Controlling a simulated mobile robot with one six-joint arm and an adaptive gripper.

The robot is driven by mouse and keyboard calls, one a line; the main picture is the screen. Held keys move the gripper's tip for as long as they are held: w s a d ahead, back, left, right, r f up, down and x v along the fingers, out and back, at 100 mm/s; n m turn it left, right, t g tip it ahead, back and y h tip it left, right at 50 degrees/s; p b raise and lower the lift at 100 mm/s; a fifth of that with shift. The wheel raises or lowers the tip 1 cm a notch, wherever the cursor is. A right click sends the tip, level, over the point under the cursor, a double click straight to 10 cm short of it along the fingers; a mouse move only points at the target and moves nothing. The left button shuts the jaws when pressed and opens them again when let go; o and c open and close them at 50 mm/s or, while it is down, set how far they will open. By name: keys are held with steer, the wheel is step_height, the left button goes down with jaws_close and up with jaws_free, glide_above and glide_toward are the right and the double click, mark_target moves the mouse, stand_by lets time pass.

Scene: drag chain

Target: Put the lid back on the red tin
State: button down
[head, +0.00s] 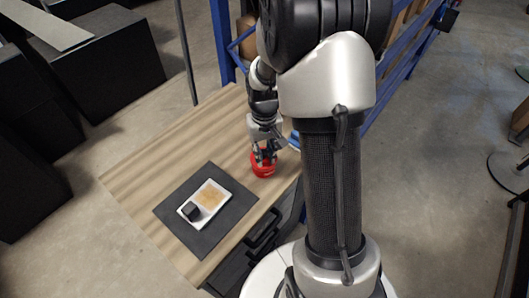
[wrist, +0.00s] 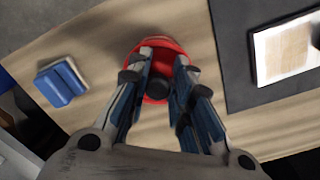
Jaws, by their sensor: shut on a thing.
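The red tin (head: 263,170) stands on the wooden table near its right edge, directly under my gripper (head: 265,157). In the wrist view, a round red top (wrist: 158,44) shows beyond and between the fingers, with a dark round knob (wrist: 158,88) at its middle. My gripper (wrist: 160,68) is closed around this knob, which appears to belong to the lid. The fingers hide part of the red rim. I cannot tell whether the lid is seated on the tin or held slightly above it.
A dark mat (head: 229,218) lies to the left, bearing a white tray (head: 213,187) with a tan square panel and a black block (head: 190,211). A blue object (wrist: 62,82) lies beside the tin. Blue shelving stands behind. The table's far left is clear.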

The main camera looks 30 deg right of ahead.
stand_by(0.4)
steer(key=c, duration=1.3)
jaws_free()
steer(key=shift+c, duration=0.2)
steer(key=o, duration=0.5)
steer(key=shift+r+p, duration=2.85)
steer(key=shift+r, duration=0.65)
steer(key=shift+c, duration=0.5)
